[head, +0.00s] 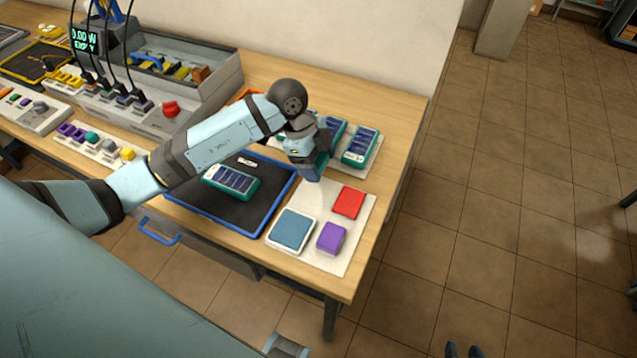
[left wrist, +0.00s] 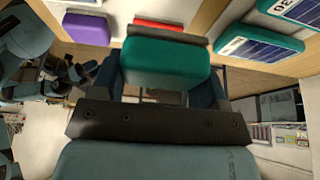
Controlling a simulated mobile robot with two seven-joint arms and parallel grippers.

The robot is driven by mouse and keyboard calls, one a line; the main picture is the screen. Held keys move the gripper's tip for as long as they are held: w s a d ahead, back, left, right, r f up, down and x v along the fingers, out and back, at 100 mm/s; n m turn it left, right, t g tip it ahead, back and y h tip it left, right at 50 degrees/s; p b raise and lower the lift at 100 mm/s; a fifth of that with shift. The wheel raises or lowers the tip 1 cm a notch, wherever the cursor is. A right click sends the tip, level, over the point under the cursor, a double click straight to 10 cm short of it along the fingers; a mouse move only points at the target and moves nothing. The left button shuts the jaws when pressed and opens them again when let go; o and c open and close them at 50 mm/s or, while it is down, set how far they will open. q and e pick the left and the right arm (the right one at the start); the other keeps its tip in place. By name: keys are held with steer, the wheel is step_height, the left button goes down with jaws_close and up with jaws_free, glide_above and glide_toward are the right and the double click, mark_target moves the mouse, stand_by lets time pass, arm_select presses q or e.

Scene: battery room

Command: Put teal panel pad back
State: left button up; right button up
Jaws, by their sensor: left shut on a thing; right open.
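My left gripper (head: 310,168) is shut on the teal panel pad. It hangs over the far left part of the pale mat (head: 341,255). In the left wrist view the teal panel pad (left wrist: 165,62) shows as a rounded teal block between the fingers of my left gripper (left wrist: 165,85). In the head view the pad is mostly hidden by the gripper. On the mat lie a red pad (head: 348,202), a purple pad (head: 331,238) and a blue-grey pad with a white edge (head: 291,230).
A blue-rimmed dark tray (head: 207,207) left of the mat holds a teal-edged panel unit (head: 231,181). More such units (head: 360,145) stand on a pale mat behind my gripper. A grey console (head: 168,120) with cables stands further left. The table's right edge is clear.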

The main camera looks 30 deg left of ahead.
mark_target(323, 194)
arm_select(q)
step_height(323, 194, down, 9)
steer(key=shift+r, duration=0.2)
steer(key=shift+f, duration=0.15)
steer(key=o, duration=0.9)
steer(key=v, duration=1.2)
steer(key=shift+d, duration=0.1)
steer(key=shift+s, duration=0.15)
